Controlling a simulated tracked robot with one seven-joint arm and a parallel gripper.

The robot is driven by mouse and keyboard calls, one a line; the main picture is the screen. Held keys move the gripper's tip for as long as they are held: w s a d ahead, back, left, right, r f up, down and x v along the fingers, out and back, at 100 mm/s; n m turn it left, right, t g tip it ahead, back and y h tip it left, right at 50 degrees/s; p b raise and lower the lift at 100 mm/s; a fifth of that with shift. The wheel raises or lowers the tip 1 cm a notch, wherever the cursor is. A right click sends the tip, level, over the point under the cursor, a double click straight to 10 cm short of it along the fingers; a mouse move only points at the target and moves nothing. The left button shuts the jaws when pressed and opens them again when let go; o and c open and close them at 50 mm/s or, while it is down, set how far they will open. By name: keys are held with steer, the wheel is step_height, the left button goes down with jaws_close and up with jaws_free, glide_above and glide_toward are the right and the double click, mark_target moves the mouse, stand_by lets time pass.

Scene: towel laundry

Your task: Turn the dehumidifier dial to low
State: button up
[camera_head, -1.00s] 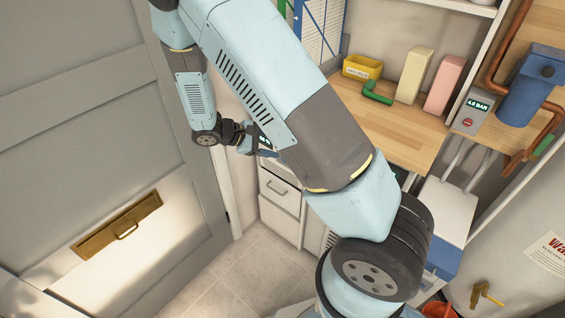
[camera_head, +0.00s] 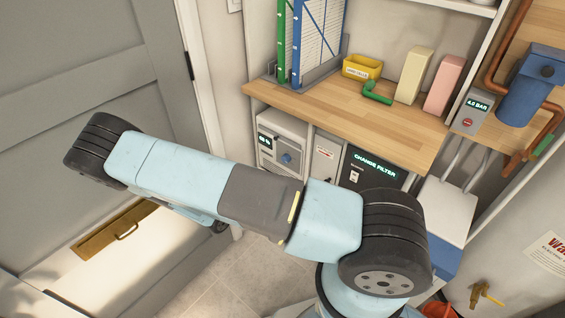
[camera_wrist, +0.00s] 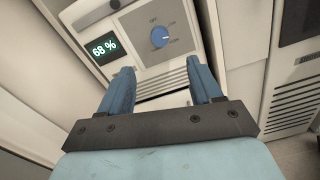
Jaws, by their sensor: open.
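The dehumidifier (camera_head: 268,157) is a white unit under the wooden counter, with a small display and a blue dial (camera_head: 287,158). In the head view my gripper is hidden behind my arm.
A dark "CHANGE FILTER" panel (camera_head: 374,166) and a white cabinet (camera_head: 325,157) stand to the right. A grey door (camera_head: 70,60) is at left; tiled floor lies between.

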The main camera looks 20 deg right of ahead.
mark_target(284, 160)
steer(key=x, duration=1.3)
steer(key=shift+w+d+f, duration=0.1)
steer(key=shift+w+d, duration=0.15)
steer(key=shift+w, duration=0.05)
steer(key=c, duration=1)
